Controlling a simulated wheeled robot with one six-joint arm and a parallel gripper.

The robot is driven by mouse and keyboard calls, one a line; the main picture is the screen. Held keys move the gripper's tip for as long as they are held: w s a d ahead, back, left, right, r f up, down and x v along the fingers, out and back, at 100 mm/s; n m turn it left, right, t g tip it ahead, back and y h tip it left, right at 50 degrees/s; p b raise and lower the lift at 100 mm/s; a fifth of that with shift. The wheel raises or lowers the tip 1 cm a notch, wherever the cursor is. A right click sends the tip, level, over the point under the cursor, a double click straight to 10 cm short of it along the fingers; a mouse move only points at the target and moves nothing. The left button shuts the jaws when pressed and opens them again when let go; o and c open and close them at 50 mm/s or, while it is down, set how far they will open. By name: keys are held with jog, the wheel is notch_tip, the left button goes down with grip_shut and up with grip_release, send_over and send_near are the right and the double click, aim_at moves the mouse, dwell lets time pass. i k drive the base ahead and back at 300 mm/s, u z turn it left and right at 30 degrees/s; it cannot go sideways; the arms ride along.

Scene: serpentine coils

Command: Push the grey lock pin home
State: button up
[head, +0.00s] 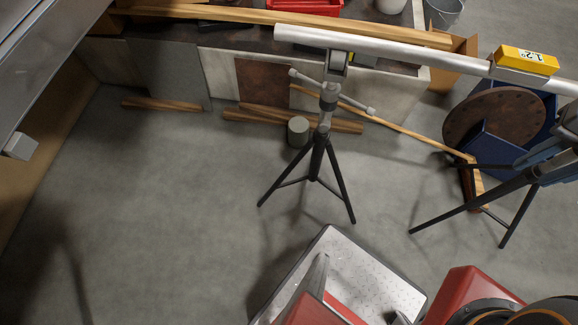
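A black tripod stand (319,160) stands on the floor in the middle of the head view and carries a long silver pipe (400,57). A short grey cylinder (298,131) shows just left of the stand's column. It may be the grey lock pin, but I cannot tell for sure, nor how far in it sits. A grey T-shaped bar (349,103) crosses the column above it. My gripper cannot be made out in this view; only parts of my own body show along the bottom edge.
A second stand (513,190) bears the pipe at right, near a rusty disc (495,108). A yellow level (527,60) reading 1.2° lies on the pipe. Wood strips (290,118) and leaning panels (220,75) lie behind. A metal machine (50,45) fills the upper left. Floor at left is clear.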

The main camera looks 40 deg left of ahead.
aim_at(324, 124)
jog(key=u, duration=3.2)
jog(key=k, duration=0.75)
jog(key=z, duration=1.2)
jog(key=i, duration=0.5)
jog(key=z, duration=0.05)
